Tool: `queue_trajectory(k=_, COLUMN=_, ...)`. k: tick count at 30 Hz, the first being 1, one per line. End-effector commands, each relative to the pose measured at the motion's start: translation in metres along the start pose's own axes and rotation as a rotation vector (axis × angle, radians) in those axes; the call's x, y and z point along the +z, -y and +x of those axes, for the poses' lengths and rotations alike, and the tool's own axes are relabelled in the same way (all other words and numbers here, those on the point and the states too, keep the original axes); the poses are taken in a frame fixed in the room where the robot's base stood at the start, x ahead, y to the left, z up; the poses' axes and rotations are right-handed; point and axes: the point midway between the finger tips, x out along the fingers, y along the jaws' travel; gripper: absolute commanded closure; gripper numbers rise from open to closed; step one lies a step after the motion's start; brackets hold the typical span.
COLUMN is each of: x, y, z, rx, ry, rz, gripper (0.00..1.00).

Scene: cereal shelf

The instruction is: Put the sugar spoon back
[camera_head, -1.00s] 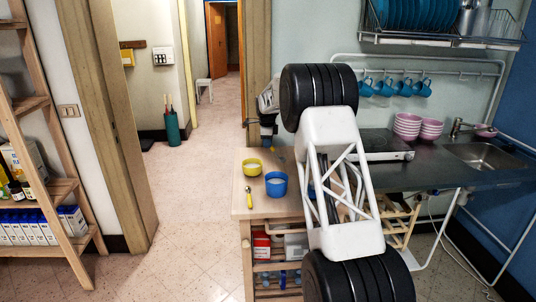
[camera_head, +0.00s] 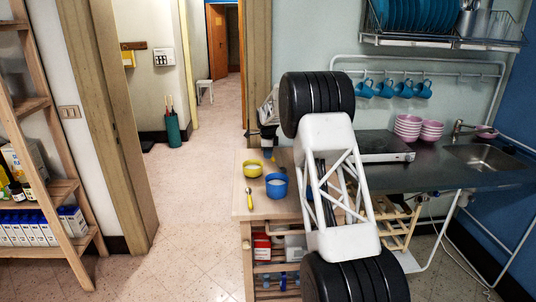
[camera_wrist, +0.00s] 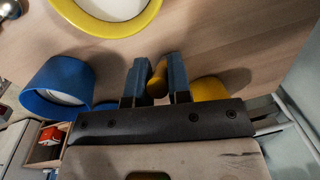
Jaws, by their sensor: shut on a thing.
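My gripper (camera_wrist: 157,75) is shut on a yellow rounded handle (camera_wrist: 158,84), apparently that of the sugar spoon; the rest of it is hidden. The gripper is over the wooden counter (camera_head: 284,207), behind the bowls in the head view, and mostly hidden by my arm. A yellow bowl (camera_head: 253,169) with white contents shows at the top of the wrist view (camera_wrist: 118,22). A blue bowl (camera_head: 277,185), also with white contents, is at left in the wrist view (camera_wrist: 48,102). A yellow-handled spoon (camera_head: 249,198) lies on the counter in front of the yellow bowl.
Another yellow thing (camera_wrist: 209,91) is right of my fingers in the wrist view; I cannot tell what it is. A dark worktop (camera_head: 400,177) with pink bowls (camera_head: 408,127) and a sink (camera_head: 482,155) extends right. A shelf (camera_head: 60,190) with goods stands left.

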Motion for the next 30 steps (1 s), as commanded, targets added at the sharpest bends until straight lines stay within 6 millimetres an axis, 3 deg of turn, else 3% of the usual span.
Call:
queue_trajectory(k=11, x=0.0000, y=-0.0003, z=0.0027, rx=0.000, ry=0.000, rz=0.000, gripper=1.00)
queue_trajectory(k=12, x=0.0000, y=-0.0003, z=0.0033, rx=0.000, ry=0.000, rz=0.000, gripper=0.80)
queue_trajectory(k=17, x=0.0000, y=-0.0002, z=0.0029, rx=0.000, ry=0.000, rz=0.000, gripper=0.56)
queue_trajectory(k=30, x=0.0001, y=0.0003, z=-0.0022, rx=-0.001, ry=0.000, rz=0.000, gripper=0.56)
